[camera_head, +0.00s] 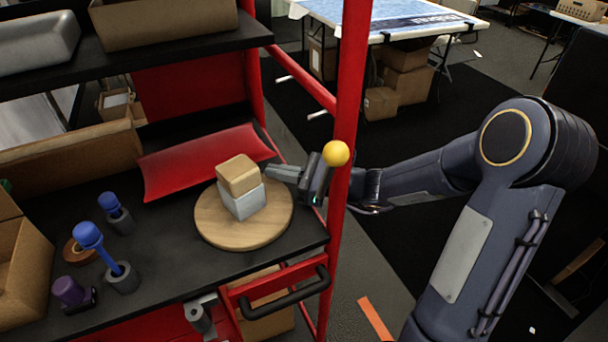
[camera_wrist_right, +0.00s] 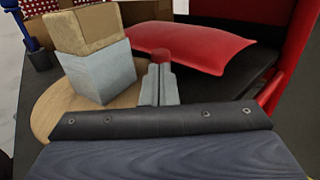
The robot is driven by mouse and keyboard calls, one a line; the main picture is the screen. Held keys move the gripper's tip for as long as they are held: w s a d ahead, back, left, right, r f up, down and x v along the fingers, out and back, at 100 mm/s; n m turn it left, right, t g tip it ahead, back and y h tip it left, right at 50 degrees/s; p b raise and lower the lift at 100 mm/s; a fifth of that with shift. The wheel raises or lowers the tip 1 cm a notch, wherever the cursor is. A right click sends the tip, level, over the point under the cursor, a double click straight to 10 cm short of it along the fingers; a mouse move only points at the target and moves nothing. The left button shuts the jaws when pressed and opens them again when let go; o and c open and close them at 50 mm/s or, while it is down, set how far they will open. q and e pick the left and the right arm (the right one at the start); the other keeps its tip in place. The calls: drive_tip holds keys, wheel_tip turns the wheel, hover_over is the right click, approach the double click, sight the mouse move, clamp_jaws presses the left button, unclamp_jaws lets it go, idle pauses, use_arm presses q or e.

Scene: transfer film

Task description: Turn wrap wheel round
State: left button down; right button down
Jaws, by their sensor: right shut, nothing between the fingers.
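The wrap wheel (camera_head: 215,225) is a round, flat wooden disc on the black worktop. A pale grey block (camera_head: 242,201) stands on it with a tan box (camera_head: 238,174) on top; the wrist view also shows the grey block (camera_wrist_right: 102,72) and the wheel (camera_wrist_right: 50,108). My right gripper (camera_head: 274,172) reaches in from the right, just above the wheel's right side beside the block. In the wrist view its fingers (camera_wrist_right: 159,84) are together and empty. My left gripper is out of view.
A red cushion-like pack (camera_head: 205,158) lies behind the wheel. A red post (camera_head: 347,110) stands beside my right wrist, with a yellow ball (camera_head: 336,153) in front. Blue-topped tools (camera_head: 90,236) in holders stand left. A black handle (camera_head: 290,300) is at the front edge.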

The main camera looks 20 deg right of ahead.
sight(264, 177)
drive_tip(key=shift+x, duration=1.15)
drive_tip(key=n+g+p, duration=0.1)
drive_tip(key=w+a+n+g+y+p, duration=0.1)
drive_tip(key=shift+w+r+g+y, duration=0.15)
drive_tip(key=shift+r+g+y, duration=0.1)
drive_tip(key=shift+g+y, duration=0.05)
drive_tip(key=n+g, duration=0.1)
drive_tip(key=w+a+g+y+p, duration=0.1)
drive_tip(key=shift+f+n+g+p, duration=0.1)
drive_tip(key=shift+n+g+p, duration=0.2)
drive_tip(key=shift+n, duration=0.1)
drive_tip(key=shift+w+a+f+n+g+y, duration=0.1)
drive_tip(key=shift+n+g+y, duration=0.05)
drive_tip(key=shift+n+g, duration=0.15)
drive_tip(key=shift+a+f+n+g+y, duration=0.1)
drive_tip(key=shift+n+g+y, duration=0.1)
drive_tip(key=shift+g, duration=0.2)
